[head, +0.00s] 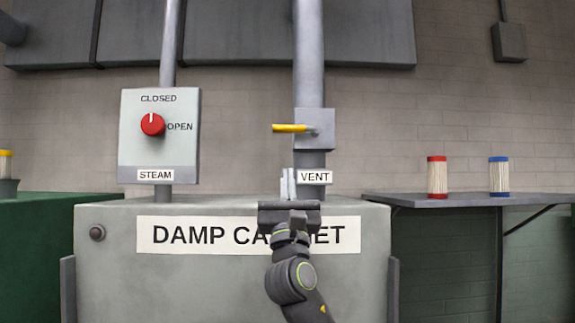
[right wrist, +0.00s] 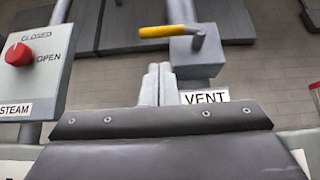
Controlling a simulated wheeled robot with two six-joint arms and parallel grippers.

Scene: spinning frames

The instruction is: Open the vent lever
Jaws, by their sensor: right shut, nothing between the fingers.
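The vent lever (head: 291,128) has a yellow grip and sits horizontal, pointing left from a grey box (head: 318,140) on the vertical pipe. It also shows in the right wrist view (right wrist: 168,32), above the fingers. A VENT label (head: 314,177) is below the box. My right gripper (head: 288,184) is shut and empty, its fingers pointing up in front of the damp cabinet (head: 100,215). The fingertips are below the lever and apart from it, just left of the VENT label. My left gripper is not in view.
A steam panel (head: 135,145) with a red knob (head: 152,124) stands left of the lever, its pointer up at CLOSED. A shelf (head: 465,200) at the right holds a red-ended spool (head: 437,177) and a blue-ended spool (head: 499,176). The space between panel and vent pipe is clear.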

